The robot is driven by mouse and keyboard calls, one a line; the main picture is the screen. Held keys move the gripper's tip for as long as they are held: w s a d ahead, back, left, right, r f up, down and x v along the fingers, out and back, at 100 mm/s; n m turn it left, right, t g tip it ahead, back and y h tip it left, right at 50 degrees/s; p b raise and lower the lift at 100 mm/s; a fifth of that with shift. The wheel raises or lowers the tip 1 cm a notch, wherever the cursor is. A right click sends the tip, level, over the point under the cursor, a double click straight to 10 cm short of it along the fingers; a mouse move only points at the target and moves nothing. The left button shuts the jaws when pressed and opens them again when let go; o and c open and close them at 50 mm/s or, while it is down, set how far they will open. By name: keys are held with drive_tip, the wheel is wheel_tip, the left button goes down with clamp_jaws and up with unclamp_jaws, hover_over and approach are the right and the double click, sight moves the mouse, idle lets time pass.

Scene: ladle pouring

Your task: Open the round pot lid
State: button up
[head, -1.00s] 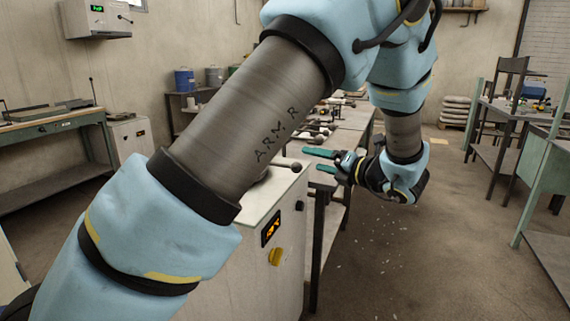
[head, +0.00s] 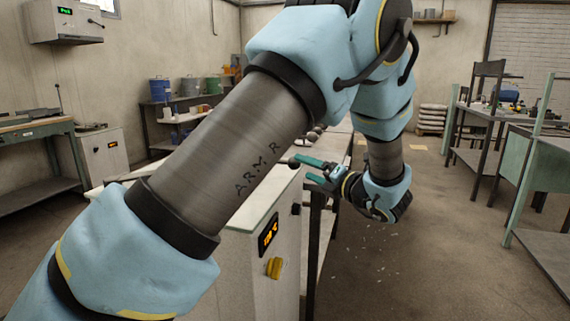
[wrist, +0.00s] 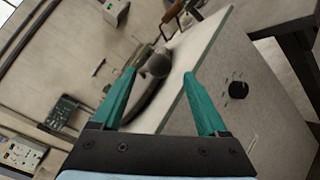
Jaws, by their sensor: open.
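My gripper (head: 303,168) is open, with its two teal fingers pointing left toward the top of a white cabinet. The knob joins a dark curved bar or rim that runs down between the fingers. I cannot tell whether this is the lid's handle, or whether the fingers are level with the knob. In the head view the knob (head: 294,163) shows small beside the fingertips. The round lid itself is not clearly seen; my arm hides most of the cabinet top.
The white cabinet (head: 233,262) has an orange display (head: 268,234) and a yellow dial (head: 274,268) on its front. Its pale top edge (wrist: 207,48) lies close to the fingers. A long table stands behind it.

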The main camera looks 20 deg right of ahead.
drive_tip(key=p+x, duration=0.1)
drive_tip(key=x, duration=0.8)
clamp_jaws()
idle(0.4)
idle(0.9)
